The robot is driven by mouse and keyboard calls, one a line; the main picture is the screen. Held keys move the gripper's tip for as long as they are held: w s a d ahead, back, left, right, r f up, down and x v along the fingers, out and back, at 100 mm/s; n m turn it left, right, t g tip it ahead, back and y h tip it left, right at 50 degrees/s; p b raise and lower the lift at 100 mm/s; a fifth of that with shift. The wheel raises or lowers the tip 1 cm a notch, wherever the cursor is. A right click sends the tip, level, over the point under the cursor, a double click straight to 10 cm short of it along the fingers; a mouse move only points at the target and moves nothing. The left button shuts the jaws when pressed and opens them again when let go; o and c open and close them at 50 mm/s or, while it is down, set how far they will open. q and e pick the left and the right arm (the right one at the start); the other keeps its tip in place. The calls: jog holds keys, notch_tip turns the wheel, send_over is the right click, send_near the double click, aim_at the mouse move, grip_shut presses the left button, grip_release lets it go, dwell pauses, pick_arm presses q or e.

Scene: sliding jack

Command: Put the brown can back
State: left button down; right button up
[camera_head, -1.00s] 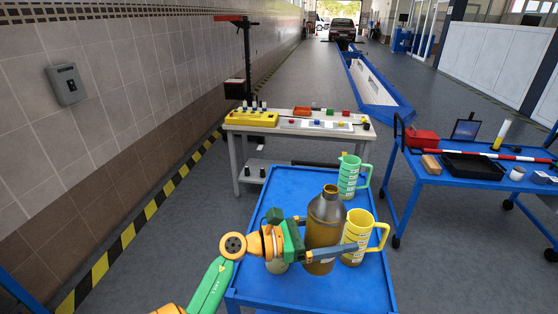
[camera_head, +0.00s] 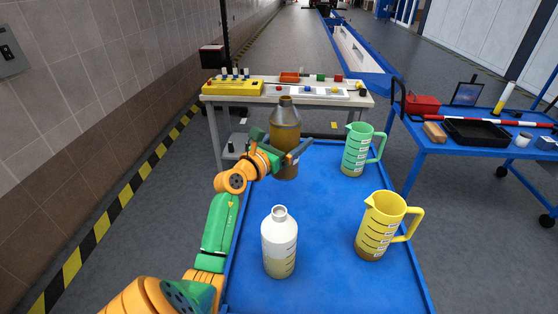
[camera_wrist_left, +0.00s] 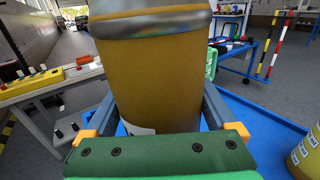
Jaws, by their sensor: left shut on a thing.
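The brown can (camera_head: 286,124) is upright over the far left corner of the blue trolley top (camera_head: 320,215). My left gripper (camera_head: 288,152) is shut on its body, with a finger on each side. In the left wrist view the can (camera_wrist_left: 155,75) fills the middle between the fingers, and its top is cut off. I cannot tell whether its base touches the trolley. My right gripper is in neither view.
A green jug (camera_head: 356,150) stands right of the can. A yellow jug (camera_head: 378,228) and a whitish bottle (camera_head: 279,243) stand nearer. A table (camera_head: 270,99) with a yellow box is behind; another blue trolley (camera_head: 450,148) is at right. The trolley's middle is clear.

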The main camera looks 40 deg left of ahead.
aim_at(291, 171)
pick_arm(q)
jog(key=shift+s+d+f+b, duration=0.15)
jog(key=shift+d+f+b, duration=0.15)
jog(key=shift+f, duration=0.15)
notch_tip(291, 171, down, 9)
jog(key=b, duration=0.3)
jog(key=shift+b, duration=0.3)
jog(key=shift+d+f, duration=0.1)
jog(key=shift+f, duration=0.1)
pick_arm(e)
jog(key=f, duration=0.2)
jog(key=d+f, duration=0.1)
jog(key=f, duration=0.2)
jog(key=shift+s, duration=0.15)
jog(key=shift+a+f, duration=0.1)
